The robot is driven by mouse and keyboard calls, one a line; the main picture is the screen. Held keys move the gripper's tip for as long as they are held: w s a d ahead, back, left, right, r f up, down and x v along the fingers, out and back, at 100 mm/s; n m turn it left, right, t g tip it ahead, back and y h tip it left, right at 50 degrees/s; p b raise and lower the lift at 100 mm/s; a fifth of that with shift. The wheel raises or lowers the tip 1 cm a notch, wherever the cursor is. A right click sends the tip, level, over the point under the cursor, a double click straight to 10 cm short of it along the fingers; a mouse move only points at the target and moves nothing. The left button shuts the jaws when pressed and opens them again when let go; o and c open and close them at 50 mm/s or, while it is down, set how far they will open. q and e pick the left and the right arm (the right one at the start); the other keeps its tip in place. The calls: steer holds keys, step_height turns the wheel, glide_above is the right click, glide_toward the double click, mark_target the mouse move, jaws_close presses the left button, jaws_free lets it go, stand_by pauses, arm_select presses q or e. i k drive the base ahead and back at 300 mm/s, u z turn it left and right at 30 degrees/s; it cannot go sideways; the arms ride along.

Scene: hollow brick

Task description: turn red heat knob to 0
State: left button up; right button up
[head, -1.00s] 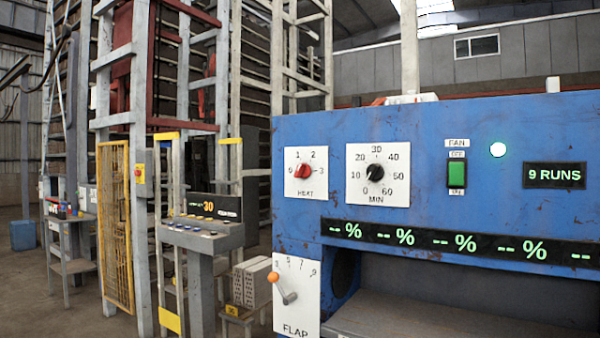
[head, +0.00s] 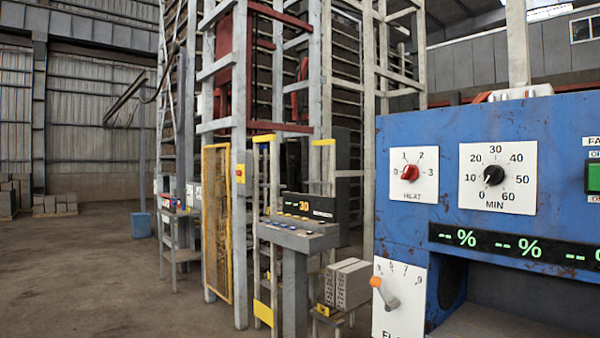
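The red heat knob (head: 409,172) sits on a white dial plate (head: 414,175) marked 0, 1, 2 and 3, on the blue machine's front panel at the right. The 0 is at the knob's left and the 3 at its right. The knob is too small to read its exact setting with certainty. Neither of my grippers shows in the head view.
A black minute knob (head: 494,175) is right of the heat dial. Below is a flap lever with an orange ball (head: 376,282). A control desk (head: 300,235), yellow gate (head: 217,222) and grey bricks (head: 348,284) stand left of the machine. Open floor lies at the left.

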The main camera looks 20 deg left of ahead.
mark_target(411, 171)
steer(key=u, duration=1.5)
steer(key=i, duration=3.45)
steer(key=z, duration=3.15)
